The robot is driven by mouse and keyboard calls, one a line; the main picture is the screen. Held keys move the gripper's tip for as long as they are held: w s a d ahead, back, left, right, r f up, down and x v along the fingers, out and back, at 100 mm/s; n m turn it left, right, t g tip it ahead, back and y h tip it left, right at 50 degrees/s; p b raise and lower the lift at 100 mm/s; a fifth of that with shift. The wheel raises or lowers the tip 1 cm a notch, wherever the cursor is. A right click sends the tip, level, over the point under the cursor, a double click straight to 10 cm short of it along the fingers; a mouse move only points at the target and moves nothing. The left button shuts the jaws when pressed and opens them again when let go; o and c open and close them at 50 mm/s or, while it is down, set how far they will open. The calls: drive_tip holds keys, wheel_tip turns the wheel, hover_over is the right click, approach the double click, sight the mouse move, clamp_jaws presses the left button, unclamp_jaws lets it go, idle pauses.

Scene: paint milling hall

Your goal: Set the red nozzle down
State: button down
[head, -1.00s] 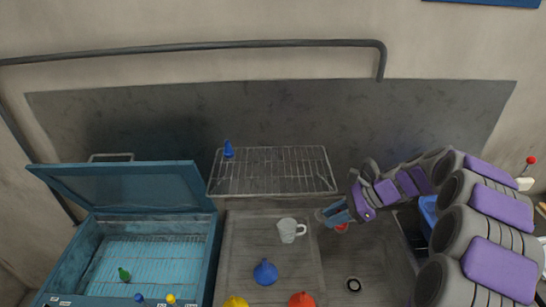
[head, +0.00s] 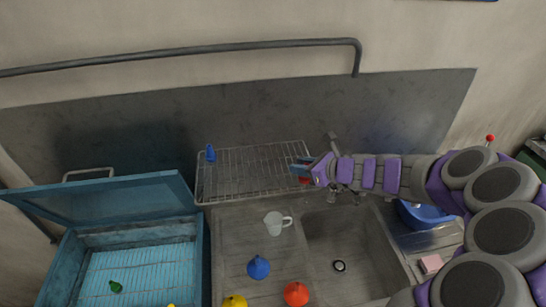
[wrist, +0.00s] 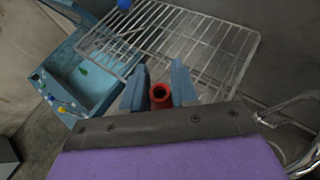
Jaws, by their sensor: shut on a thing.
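The red nozzle (wrist: 160,96) is held between the two blue-grey fingers of my gripper (wrist: 159,76) in the wrist view, its round open end facing the camera. In the head view only a small red part of it (head: 304,180) shows below my gripper (head: 298,168). My gripper is at the right end of the wire rack (head: 250,178), seemingly above it; the gap in height is hard to tell. A blue nozzle (head: 210,154) stands at the rack's left back corner.
An open blue washer box (head: 201,260) stands at left with a green nozzle (head: 116,287) inside. A tap (head: 334,150) stands close to my arm. The rack's middle is clear.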

drive_tip(key=w+a, duration=0.2)
drive_tip(key=w, duration=0.1)
drive_tip(key=w+a+p, duration=0.1)
drive_tip(key=w+a, duration=0.1)
drive_tip(key=w, duration=0.1)
drive_tip(key=w+a+f, duration=0.1)
drive_tip(key=w+a, duration=0.1)
drive_tip(key=w, duration=0.1)
drive_tip(key=shift+a, duration=0.15)
drive_tip(key=shift+w+f, duration=0.15)
drive_tip(key=shift+w, duration=0.25)
drive_tip(key=a+f, duration=0.2)
drive_tip(key=f, duration=0.1)
drive_tip(key=shift+f, duration=0.3)
drive_tip(key=shift+d, duration=0.2)
drive_tip(key=c, duration=1.3)
unclamp_jaws()
drive_tip(key=shift+d, duration=0.25)
drive_tip(key=shift+c, duration=0.2)
drive_tip(key=o, duration=0.5)
drive_tip(key=shift+d, duration=0.4)
drive_tip(key=shift+c, duration=0.2)
drive_tip(key=shift+a+r, duration=0.15)
drive_tip(key=shift+a, duration=0.4)
drive_tip(key=shift+v, duration=5.9)
